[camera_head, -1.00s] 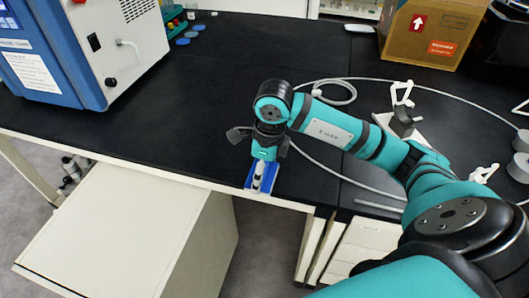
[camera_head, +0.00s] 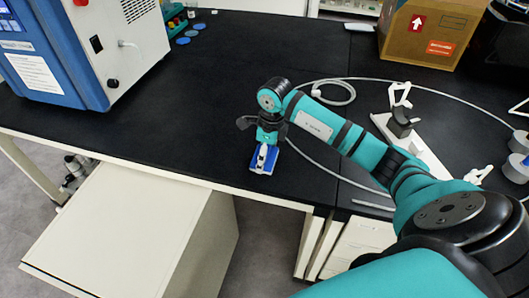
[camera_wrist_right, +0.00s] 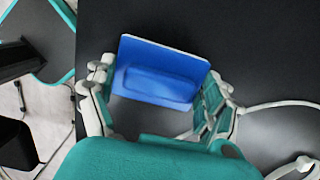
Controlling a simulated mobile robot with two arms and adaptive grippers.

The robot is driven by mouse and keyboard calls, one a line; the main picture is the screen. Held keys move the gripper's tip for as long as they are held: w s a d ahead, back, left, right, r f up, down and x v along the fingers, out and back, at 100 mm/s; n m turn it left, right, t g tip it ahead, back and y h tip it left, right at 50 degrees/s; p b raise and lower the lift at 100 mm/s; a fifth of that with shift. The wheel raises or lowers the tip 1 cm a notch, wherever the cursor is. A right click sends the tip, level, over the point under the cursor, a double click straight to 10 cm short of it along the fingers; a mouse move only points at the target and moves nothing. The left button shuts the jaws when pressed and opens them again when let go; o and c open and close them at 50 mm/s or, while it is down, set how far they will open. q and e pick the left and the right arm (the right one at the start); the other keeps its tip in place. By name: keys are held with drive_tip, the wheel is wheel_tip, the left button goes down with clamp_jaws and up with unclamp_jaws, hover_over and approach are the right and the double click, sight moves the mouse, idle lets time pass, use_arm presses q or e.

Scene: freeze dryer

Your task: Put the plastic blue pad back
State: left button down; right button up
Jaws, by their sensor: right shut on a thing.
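The blue plastic pad (camera_head: 257,168) is at the front edge of the black bench in the head view. My right gripper (camera_head: 266,152) is shut on it, with its fingers pointing down toward the front edge. In the right wrist view the pad (camera_wrist_right: 160,72) is a flat blue plate with a raised block on its face, and the fingers of my right gripper (camera_wrist_right: 160,92) are on its two sides. I cannot tell whether the pad touches the bench. My left gripper is not in view.
The blue and white machine (camera_head: 75,45) stands at the back left of the black bench (camera_head: 270,60). Small blue discs (camera_head: 183,41) lie beside it. A cardboard box (camera_head: 432,32) is at the back right. A grey cable (camera_head: 440,92) loops on the right. The bench middle is clear.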

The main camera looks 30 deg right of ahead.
sight(269, 157)
drive_tip(key=shift+f, duration=0.15)
drive_tip(key=o, duration=1)
drive_tip(key=shift+c, duration=0.2)
wheel_tip(269, 157, up, 12)
drive_tip(key=s+b, duration=0.1)
drive_tip(key=shift+d, duration=0.45)
